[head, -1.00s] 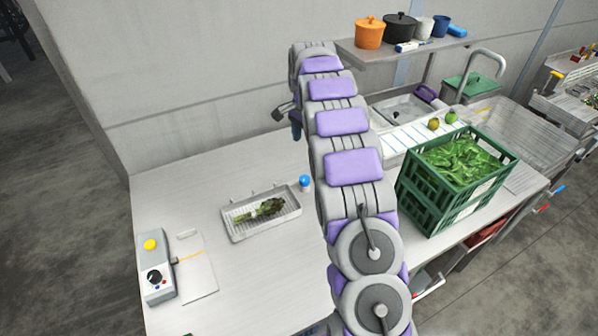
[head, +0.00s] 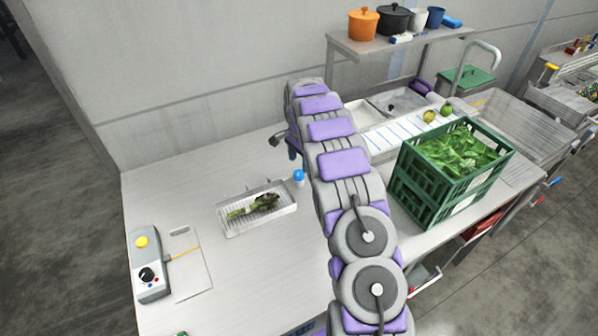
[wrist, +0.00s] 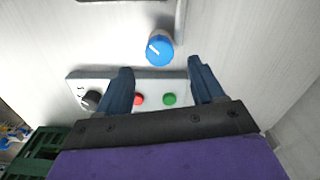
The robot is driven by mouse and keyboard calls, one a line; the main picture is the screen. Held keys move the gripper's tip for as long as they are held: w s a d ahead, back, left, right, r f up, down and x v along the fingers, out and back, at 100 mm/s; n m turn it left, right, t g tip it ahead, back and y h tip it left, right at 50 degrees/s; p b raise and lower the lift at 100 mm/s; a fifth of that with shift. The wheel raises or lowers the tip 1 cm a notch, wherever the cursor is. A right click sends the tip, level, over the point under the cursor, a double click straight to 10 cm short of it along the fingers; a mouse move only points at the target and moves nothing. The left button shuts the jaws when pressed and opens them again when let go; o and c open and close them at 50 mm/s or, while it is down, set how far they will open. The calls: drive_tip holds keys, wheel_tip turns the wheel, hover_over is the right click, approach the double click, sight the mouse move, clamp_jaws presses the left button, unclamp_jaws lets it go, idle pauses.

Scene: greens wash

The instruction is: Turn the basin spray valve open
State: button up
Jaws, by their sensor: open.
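My gripper (wrist: 161,75) is open and empty, with one dark blue finger on each side. A pale panel (wrist: 152,84) with a black dial (wrist: 92,99), a red button (wrist: 139,99) and a green button (wrist: 169,99) shows behind the fingers.
A green crate of leaves (head: 425,205) stands right of my arm. Left are a wire tray (head: 232,228) with greens, a blue-capped item (head: 299,177) and a control box (head: 148,272). The left counter is mostly clear.

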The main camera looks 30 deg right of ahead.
sight(299, 172)
wheel_tip(299, 172, down, 5)
drive_tip(key=shift+b, duration=0.3)
drive_tip(key=shift+c, duration=0.5)
drive_tip(key=c, duration=1)
drive_tip(key=shift+o, duration=0.2)
